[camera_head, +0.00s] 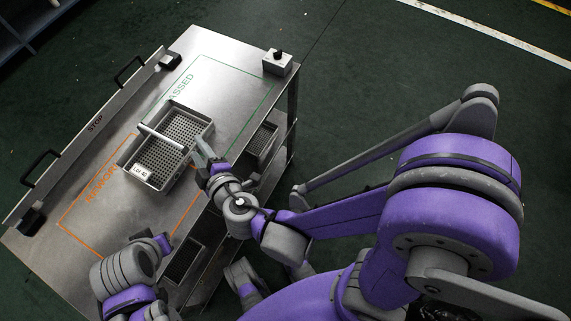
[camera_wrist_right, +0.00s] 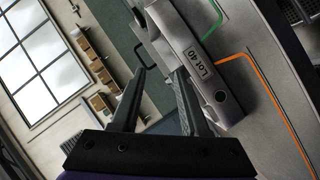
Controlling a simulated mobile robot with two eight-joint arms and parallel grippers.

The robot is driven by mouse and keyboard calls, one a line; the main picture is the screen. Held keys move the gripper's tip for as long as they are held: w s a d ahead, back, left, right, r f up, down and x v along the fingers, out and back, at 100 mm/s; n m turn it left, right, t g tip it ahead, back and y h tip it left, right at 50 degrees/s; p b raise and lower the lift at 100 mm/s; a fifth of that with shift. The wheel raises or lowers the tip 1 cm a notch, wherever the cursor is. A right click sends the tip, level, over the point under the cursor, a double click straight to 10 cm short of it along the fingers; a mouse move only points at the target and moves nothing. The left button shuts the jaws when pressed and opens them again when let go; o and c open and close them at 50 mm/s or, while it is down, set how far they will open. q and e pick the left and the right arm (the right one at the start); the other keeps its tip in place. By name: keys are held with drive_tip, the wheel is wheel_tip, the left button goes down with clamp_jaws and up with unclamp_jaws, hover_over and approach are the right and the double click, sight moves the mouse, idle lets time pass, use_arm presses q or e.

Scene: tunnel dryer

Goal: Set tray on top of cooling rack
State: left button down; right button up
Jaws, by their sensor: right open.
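A grey metal tray (camera_head: 191,122) with a perforated floor, a crossbar handle and a "Lot 40" label lies on the steel table, across the orange and green outlines. Its labelled wall shows large in the right wrist view (camera_wrist_right: 222,92). My right gripper (camera_head: 200,151) is at the tray's right side, its fingers near the rim. In the right wrist view my right gripper (camera_wrist_right: 161,72) is open, fingertips close to the tray; I cannot tell whether they touch it. My left arm's end (camera_head: 163,243) is at the table's front edge; its fingers are not clear. I cannot pick out a cooling rack.
A button box (camera_head: 278,64) stands at the back right corner. Perforated trays (camera_head: 262,139) sit on a shelf below. The green "PASSED" area is mostly clear.

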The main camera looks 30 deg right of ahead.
drive_tip(key=s+d+f+m+g+h, duration=0.1)
drive_tip(key=d+m+g+h, duration=0.15)
drive_tip(key=d, duration=0.45)
drive_tip(key=s+d+f+m+g+h, duration=0.15)
drive_tip(key=d+m, duration=0.25)
drive_tip(key=d, duration=0.4)
drive_tip(key=s+d+m+g+y, duration=0.1)
drive_tip(key=s+d+m+g, duration=0.1)
drive_tip(key=s, duration=0.4)
drive_tip(key=s+d+m+g+y, duration=0.1)
drive_tip(key=s+d+m+g, duration=0.1)
drive_tip(key=s, duration=0.4)
drive_tip(key=shift+d+f+m+g, duration=0.3)
drive_tip(key=shift+m+g, duration=0.5)
drive_tip(key=shift+m, duration=0.25)
drive_tip(key=shift+s, duration=0.1)
use_arm(q)
wheel_tip(320, 180, up, 10)
drive_tip(key=w+p, duration=0.1)
drive_tip(key=p, duration=0.8)
drive_tip(key=shift+w+t, duration=0.25)
drive_tip(key=shift+t, duration=0.05)
use_arm(e)
wheel_tip(320, 180, up, 10)
drive_tip(key=w, duration=0.1)
drive_tip(key=shift+w+t, duration=0.3)
